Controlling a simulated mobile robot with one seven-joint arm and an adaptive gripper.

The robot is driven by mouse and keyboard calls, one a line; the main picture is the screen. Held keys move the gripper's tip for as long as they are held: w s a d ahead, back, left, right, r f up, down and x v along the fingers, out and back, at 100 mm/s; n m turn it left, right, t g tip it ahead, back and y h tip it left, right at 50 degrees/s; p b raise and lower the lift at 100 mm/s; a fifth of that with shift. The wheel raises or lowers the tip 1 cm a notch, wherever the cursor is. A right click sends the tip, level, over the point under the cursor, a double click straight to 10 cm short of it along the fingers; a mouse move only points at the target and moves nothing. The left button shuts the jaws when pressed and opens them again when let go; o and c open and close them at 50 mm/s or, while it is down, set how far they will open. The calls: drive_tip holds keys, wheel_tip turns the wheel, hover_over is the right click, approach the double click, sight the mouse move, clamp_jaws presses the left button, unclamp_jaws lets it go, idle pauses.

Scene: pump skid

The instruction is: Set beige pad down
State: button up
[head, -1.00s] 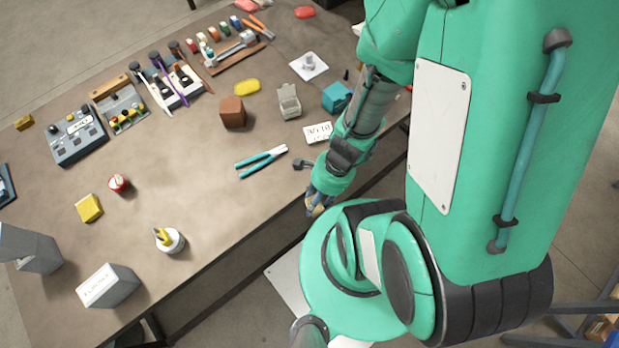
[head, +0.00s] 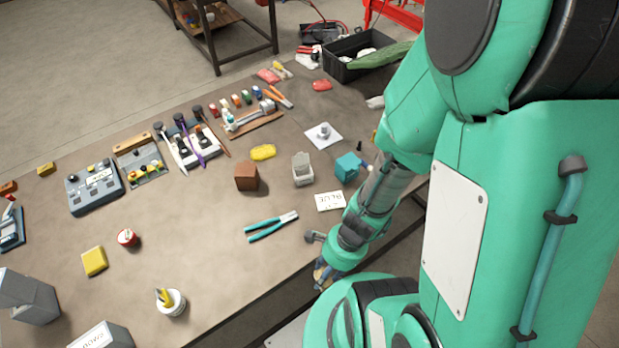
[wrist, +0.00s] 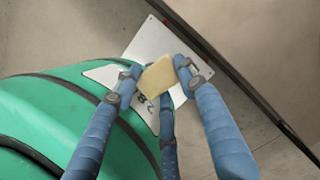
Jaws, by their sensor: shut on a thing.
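The beige pad (wrist: 157,75) is held between the fingertips of my gripper (wrist: 157,80) in the wrist view, tilted in the grasp. The blue fingers are shut on it from both sides, with a third finger below. Under it in that view are a pale plate and my own green body. In the head view my gripper (head: 322,276) hangs just off the table's front edge, low and partly hidden by my own body. The pad is only a small tan patch there.
The brown table (head: 205,235) has bare room at its front middle. Teal-handled pliers (head: 270,227) lie near the gripper, with a white label card (head: 330,201) behind. A brown block (head: 246,177), grey holder (head: 302,169) and teal block (head: 348,167) stand farther back.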

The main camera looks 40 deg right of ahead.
sight(325, 267)
drive_tip(key=shift+r, duration=0.1)
